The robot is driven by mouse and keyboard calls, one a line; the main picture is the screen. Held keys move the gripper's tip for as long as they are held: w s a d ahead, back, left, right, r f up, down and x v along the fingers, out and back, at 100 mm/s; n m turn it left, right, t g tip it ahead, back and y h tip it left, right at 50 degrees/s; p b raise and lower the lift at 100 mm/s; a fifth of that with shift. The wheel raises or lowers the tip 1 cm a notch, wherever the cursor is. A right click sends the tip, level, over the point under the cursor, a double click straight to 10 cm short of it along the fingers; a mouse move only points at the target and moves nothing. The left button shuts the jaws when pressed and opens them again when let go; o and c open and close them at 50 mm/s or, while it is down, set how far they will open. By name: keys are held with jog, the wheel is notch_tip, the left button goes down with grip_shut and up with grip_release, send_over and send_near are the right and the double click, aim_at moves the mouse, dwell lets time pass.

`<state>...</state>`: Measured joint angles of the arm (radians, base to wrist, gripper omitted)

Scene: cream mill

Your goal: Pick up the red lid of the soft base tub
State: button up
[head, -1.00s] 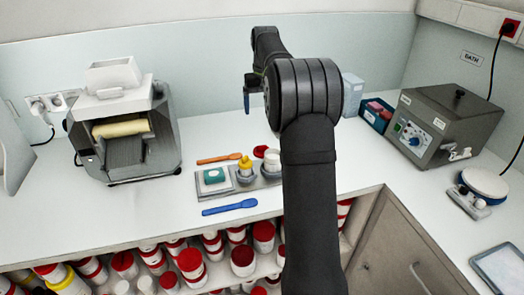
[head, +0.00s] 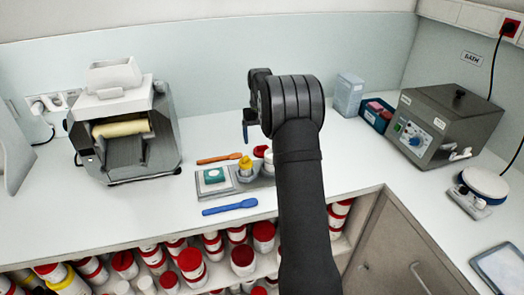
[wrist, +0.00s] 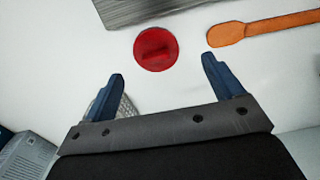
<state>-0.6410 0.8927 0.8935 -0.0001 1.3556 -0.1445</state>
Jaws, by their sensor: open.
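The red lid (head: 260,151) lies flat on the white worktop, just behind the metal tray and partly beside my arm in the head view. In the wrist view the round red lid (wrist: 156,49) shows whole, with a raised bar across its top. My gripper (wrist: 162,70) is open and empty, its two blue fingers apart, with the lid beyond and between the fingertips in the picture. In the head view my gripper (head: 246,132) hangs above the worktop behind the lid. A pale tub at the tray's right end is mostly hidden by my arm, so I cannot identify it.
An orange spatula (head: 219,158) lies left of the lid. A blue spatula (head: 230,207) lies in front. A roller machine (head: 125,150) stands left, a bath unit (head: 435,125) right.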

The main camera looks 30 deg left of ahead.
aim_at(262, 146)
jog(key=shift+w+d+f, duration=0.1)
jog(key=shift+w+f, duration=0.05)
jog(key=shift+f, duration=1.2)
jog(key=shift+w+d+f, duration=0.1)
jog(key=shift+f, duration=1.25)
jog(key=c, duration=1)
